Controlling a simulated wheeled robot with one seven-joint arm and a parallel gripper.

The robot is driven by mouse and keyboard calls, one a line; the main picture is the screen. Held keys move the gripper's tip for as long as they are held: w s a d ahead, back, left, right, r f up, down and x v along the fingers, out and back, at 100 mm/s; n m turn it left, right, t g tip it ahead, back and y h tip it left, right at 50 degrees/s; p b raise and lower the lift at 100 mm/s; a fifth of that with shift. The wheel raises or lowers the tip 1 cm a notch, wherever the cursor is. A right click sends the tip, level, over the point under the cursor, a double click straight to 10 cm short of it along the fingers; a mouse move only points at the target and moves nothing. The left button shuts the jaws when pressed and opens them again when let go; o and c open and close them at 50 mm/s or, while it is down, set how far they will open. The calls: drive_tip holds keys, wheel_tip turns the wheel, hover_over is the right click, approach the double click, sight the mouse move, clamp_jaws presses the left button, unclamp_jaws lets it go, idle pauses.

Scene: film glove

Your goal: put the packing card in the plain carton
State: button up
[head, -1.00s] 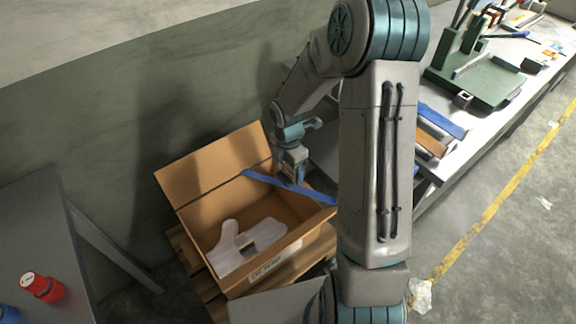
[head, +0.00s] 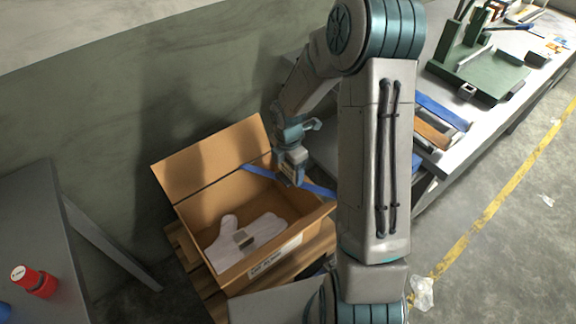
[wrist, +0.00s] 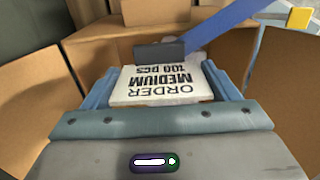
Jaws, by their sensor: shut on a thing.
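My gripper (head: 293,180) is over the right rear part of an open brown cardboard carton (head: 225,270). In the wrist view my gripper (wrist: 162,88) is shut on a white packing card (wrist: 163,88), printed "ORDER MEDIUM 100 pcs". The card is hard to make out in the head view. A blue strip (head: 257,173) runs across the carton, passing behind my gripper.
The carton has a raised back flap (head: 210,158), a white label on its front and stands on a wooden pallet (head: 185,246). A grey table with a red bottle (head: 36,282) is at left. A workbench with a green fixture (head: 480,80) is at right.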

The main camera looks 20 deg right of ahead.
drive_tip(key=shift+f+b, duration=5.7)
drive_tip(key=shift+f, duration=2.6)
drive_tip(key=o, duration=0.9)
wheel_tip(320, 180, up, 14)
drive_tip(key=p, duration=0.3)
drive_tip(key=shift+f, duration=0.1)
drive_tip(key=shift+p, duration=0.3)
drive_tip(key=s+r+m+t+p, duration=0.1)
drive_tip(key=s+r+m+p, duration=0.2)
drive_tip(key=s+r+m, duration=0.3)
drive_tip(key=s+r+m+t+p, duration=0.1)
drive_tip(key=s+r+m+p, duration=0.3)
drive_tip(key=s+r+m, duration=0.3)
drive_tip(key=s+r+m+p, duration=0.4)
drive_tip(key=r+m, duration=0.5)
drive_tip(key=r, duration=0.6)
drive_tip(key=shift+s+a+r+m+t, duration=0.1)
drive_tip(key=shift+s+m+t, duration=0.1)
drive_tip(key=shift+s, duration=0.45)
drive_tip(key=shift+s+a+m+t, duration=0.1)
drive_tip(key=shift+s+t, duration=0.1)
drive_tip(key=shift+s, duration=0.45)
